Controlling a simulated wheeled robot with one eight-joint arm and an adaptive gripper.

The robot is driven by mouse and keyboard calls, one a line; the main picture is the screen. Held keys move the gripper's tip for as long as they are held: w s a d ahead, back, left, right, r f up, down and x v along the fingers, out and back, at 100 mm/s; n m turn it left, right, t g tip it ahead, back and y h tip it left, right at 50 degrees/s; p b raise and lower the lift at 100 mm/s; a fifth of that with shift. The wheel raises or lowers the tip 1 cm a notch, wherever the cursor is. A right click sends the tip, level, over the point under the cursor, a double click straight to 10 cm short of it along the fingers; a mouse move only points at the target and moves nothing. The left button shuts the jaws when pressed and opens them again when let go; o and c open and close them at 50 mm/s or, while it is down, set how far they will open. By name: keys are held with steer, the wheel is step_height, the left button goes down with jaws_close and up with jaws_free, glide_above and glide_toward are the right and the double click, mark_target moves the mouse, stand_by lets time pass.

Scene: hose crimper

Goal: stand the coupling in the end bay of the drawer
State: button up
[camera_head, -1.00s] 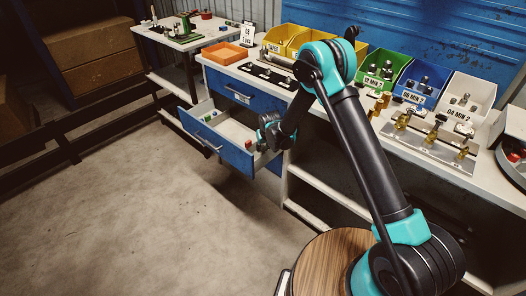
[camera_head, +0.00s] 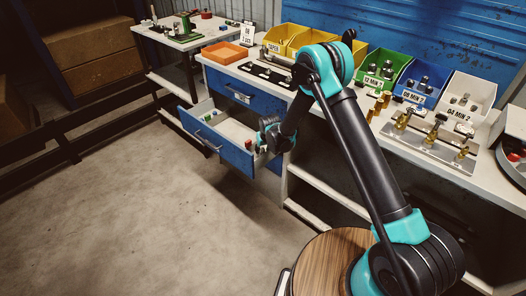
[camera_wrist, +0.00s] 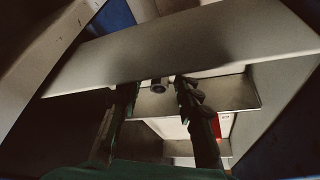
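The open blue drawer (camera_head: 233,157) shows in the head view, with a pale inside. My gripper (camera_wrist: 156,92) is at the drawer's near right end. In the wrist view its two dark fingers are spread apart. In the head view my wrist hides this end of the drawer.
A red item (camera_head: 248,144) is near the drawer's front right; small green and white items are at its left end. An orange tray (camera_head: 225,53), yellow bins (camera_head: 281,38), a green bin (camera_head: 383,68) and a fittings rack (camera_head: 432,142) stand on the bench. The floor before the drawer is clear.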

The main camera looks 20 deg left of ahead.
steer(key=v, duration=1.1)
steer(key=shift+r, duration=0.25)
steer(key=shift+s+d, duration=0.1)
steer(key=shift+d, duration=0.05)
